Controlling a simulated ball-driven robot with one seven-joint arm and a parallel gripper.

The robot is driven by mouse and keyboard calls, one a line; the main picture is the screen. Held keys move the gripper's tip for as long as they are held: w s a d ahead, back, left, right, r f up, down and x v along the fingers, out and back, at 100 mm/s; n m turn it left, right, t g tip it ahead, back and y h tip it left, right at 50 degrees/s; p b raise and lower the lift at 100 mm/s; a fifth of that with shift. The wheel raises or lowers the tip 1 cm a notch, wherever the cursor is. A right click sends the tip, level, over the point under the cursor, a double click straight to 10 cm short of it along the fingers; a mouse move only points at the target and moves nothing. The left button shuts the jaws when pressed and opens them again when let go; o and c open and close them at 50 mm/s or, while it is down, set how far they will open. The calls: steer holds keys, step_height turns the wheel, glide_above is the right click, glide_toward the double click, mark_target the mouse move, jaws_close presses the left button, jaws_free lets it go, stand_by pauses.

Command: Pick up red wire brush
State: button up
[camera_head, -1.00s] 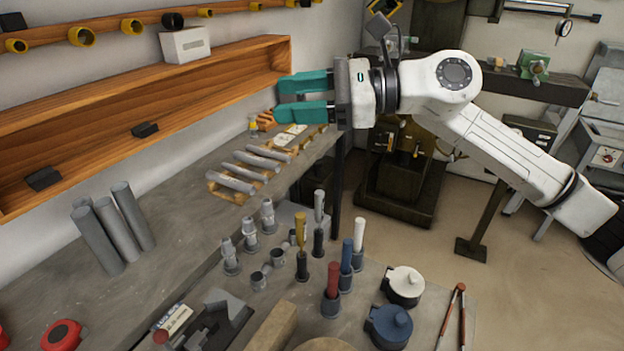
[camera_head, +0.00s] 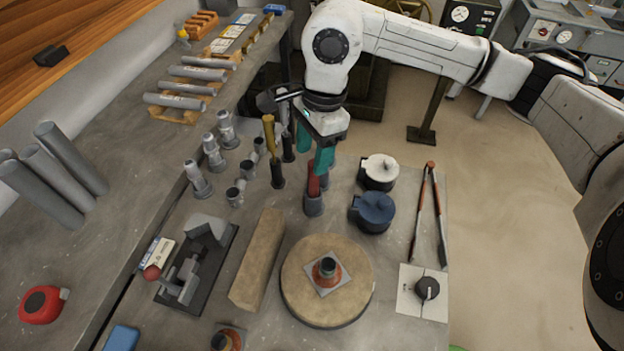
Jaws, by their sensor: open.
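The blue and white handled tools behind the red one are hidden by my gripper.
A yellow-handled tool (camera_head: 269,133) stands close left of my gripper. A blue lidded pot (camera_head: 373,211) and a white one (camera_head: 380,171) stand to the right. A wooden block (camera_head: 257,260) and a round board (camera_head: 300,300) lie in front. Metal fittings (camera_head: 213,153) stand further left.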

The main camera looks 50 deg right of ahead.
steer(key=p, duration=0.2)
glide_above(309, 194)
steer(key=shift+s+d+f, duration=0.1)
steer(key=shift+d+f, duration=0.1)
steer(key=shift+f, duration=1.35)
steer(key=shift+s+d+f, duration=0.1)
steer(key=shift+d+f, duration=0.1)
steer(key=shift+f, duration=1.35)
steer(key=shift+c, duration=0.2)
jaws_close()
